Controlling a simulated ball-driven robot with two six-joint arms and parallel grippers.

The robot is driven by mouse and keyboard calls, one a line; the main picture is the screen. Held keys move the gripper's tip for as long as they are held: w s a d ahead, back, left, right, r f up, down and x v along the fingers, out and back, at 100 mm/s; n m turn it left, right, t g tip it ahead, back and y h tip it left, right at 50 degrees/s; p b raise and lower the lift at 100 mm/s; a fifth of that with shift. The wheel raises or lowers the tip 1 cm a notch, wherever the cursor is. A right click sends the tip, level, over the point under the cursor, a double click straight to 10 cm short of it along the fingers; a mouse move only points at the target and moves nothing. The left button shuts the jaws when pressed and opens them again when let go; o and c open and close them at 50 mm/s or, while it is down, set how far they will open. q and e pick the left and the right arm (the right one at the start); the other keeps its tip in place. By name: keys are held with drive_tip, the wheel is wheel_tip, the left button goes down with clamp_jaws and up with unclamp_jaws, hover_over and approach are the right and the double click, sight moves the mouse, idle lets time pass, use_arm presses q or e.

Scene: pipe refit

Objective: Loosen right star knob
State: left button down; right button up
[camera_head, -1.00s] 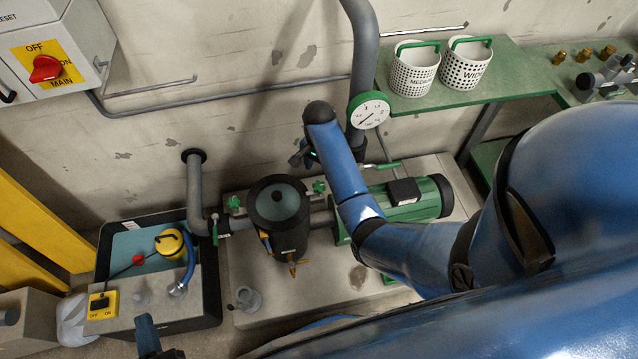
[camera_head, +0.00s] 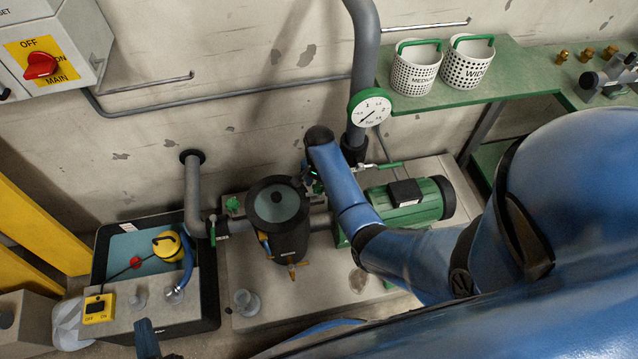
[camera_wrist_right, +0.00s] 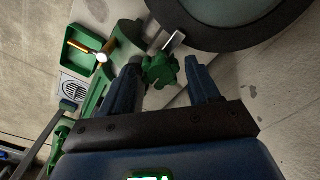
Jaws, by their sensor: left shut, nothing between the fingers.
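The right star knob (camera_wrist_right: 160,70) is green and lobed, beside the dark round strainer lid in the right wrist view. My right gripper (camera_wrist_right: 163,72) has its two fingers apart, one on each side of the knob, with a visible gap on at least the right side. I cannot tell whether the left finger touches it. In the head view my right gripper (camera_head: 308,180) is at the right edge of the strainer (camera_head: 278,205) and largely hides the knob. The left star knob (camera_head: 232,204) is free. My left gripper (camera_head: 150,345) is low at the bottom edge, shut and empty.
A green pump motor (camera_head: 410,202) stands right of the strainer, with a pressure gauge (camera_head: 370,108) on the pipe above. Two white baskets (camera_head: 416,70) stand on the green shelf (camera_head: 500,75).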

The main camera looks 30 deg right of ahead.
drive_tip(key=c, duration=0.8)
drive_tip(key=shift+r, duration=0.1)
drive_tip(key=shift+n+p, duration=1.05)
drive_tip(key=shift+n, duration=0.35)
drive_tip(key=n+p, duration=0.2)
drive_tip(key=n, duration=0.1)
drive_tip(key=shift+n, duration=0.3)
drive_tip(key=n+p, duration=0.1)
drive_tip(key=n, duration=0.4)
drive_tip(key=shift+p, duration=0.35)
drive_tip(key=n+p, duration=0.1)
drive_tip(key=n, duration=0.5)
drive_tip(key=shift+n, duration=0.5)
